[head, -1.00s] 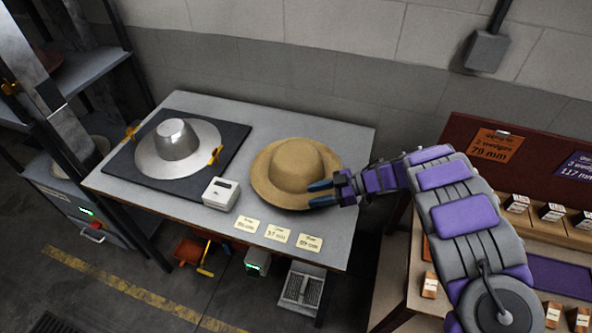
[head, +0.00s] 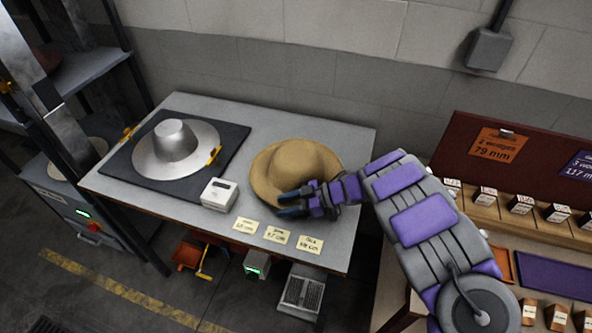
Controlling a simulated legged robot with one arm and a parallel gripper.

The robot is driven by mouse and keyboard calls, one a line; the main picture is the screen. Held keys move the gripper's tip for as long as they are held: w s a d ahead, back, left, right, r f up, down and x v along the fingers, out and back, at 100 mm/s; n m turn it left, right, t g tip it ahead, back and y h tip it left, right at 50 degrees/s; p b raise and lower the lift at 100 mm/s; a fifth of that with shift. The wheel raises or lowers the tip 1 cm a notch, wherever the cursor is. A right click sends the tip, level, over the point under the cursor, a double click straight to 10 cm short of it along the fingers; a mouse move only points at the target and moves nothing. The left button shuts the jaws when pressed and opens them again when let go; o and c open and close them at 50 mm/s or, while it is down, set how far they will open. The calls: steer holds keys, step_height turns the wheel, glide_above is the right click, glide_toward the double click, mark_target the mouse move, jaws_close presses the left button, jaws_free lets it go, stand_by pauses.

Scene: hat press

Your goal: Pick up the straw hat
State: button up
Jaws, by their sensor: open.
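The straw hat (head: 290,160) is tan with a round crown and a wide brim. It rests upright on the grey table (head: 255,118), right of the middle. My gripper (head: 286,203) is at the near right part of the hat's brim, with its dark blue fingertips pointing left. Its jaws are open. The fingers overlap the brim in the picture; I cannot tell whether they touch it or have the brim between them. The near right part of the brim is hidden behind my gripper.
A silver metal hat form (head: 178,142) sits on a dark mat (head: 120,163) at the left. A small white box (head: 220,194) and three labels (head: 277,235) lie near the front edge. A bench with wooden blocks (head: 522,204) stands at the right; a wall is behind.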

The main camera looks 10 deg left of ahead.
steer(key=shift+d, duration=0.1)
jaws_close()
steer(key=shift+r, duration=0.2)
stand_by(0.3)
